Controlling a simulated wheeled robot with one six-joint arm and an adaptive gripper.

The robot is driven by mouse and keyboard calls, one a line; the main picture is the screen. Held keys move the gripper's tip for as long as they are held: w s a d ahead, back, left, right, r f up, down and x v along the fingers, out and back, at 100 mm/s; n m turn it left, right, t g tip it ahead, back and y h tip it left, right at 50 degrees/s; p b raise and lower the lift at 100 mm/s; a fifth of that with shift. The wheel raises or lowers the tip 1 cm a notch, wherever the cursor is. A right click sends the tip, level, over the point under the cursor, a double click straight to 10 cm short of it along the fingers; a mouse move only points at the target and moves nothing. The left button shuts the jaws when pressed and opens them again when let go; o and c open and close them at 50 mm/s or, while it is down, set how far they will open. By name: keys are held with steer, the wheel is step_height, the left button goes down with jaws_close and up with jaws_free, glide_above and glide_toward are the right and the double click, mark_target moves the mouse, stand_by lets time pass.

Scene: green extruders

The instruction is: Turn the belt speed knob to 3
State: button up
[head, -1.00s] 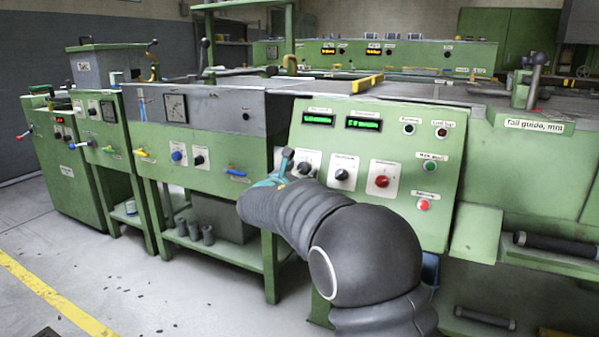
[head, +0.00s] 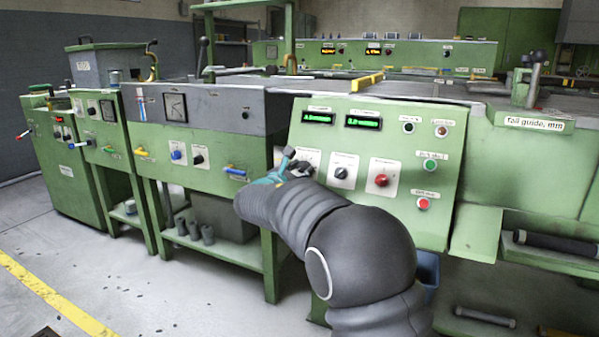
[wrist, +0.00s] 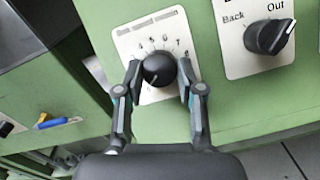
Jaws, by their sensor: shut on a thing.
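The belt speed knob (wrist: 158,70) is a round black knob on a white dial plate (wrist: 128,42) on the green panel. In the wrist view the plate's numbers 5 to 8 show above and right of it. A pale mark on the knob seems to face lower left; the number there is hard to read. My gripper (wrist: 159,74) has one finger on each side of the knob and is shut on it. In the head view my gripper (head: 288,165) is at the panel's left part, and it and the arm hide much of the dial.
A black selector knob (wrist: 268,37) marked Back and Out sits to the right on its own plate. A red knob (head: 381,180), green button (head: 429,166) and red button (head: 423,204) are further right. Two green displays (head: 318,118) above are too blurred to read surely.

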steer(key=m+g+h+b, duration=0.1)
steer(key=m, duration=0.3)
steer(key=shift+a, duration=0.2)
steer(key=m, duration=0.2)
steer(key=m+g+h, duration=0.1)
steer(key=m, duration=0.1)
steer(key=shift+w+a+r+m+g+h, duration=0.1)
steer(key=shift+w+r+m+g+h, duration=0.05)
steer(key=shift+m+g+h, duration=0.15)
steer(key=m+g+p, duration=0.1)
steer(key=m, duration=0.4)
steer(key=shift+r+g+h+p, duration=0.2)
steer(key=shift+g+h+p, duration=0.1)
steer(key=shift+g+p, duration=0.1)
steer(key=shift+w+m+g+p, duration=0.1)
steer(key=shift+m+g+p, duration=0.6)
steer(key=shift+m, duration=1.2)
steer(key=shift+a, duration=0.1)
steer(key=o, duration=1.1)
steer(key=shift+o, duration=0.2)
